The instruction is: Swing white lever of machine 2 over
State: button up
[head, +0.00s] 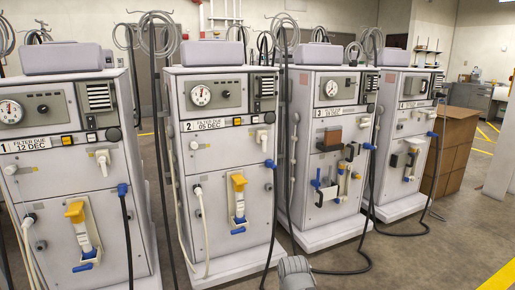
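Machine 2 (221,165) is a pale grey cabinet, second from the left, with a "2" and "05 DEC" label (210,125) on its front. A small white lever (262,138) sits at the upper right of its lower front panel and appears to hang downward; it is too small to tell its exact angle. Lower down are a yellow handle (239,182) on a white fitting and a blue tip (238,230). A grey rounded part of my arm shows at the bottom centre, low in front of machines 2 and 3. My gripper is not in view.
Machine 1 (62,185) stands left; machine 3 (325,180) and another machine (401,140) stand right. A dark hose (272,215) with a blue connector (270,163) hangs along machine 2's right edge. A pale hose (203,225) hangs at its left. A brown box (452,145) stands far right. Floor is open at lower right.

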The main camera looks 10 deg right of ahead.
aim_at(264, 137)
jog(key=i, duration=0.85)
jog(key=z, duration=0.05)
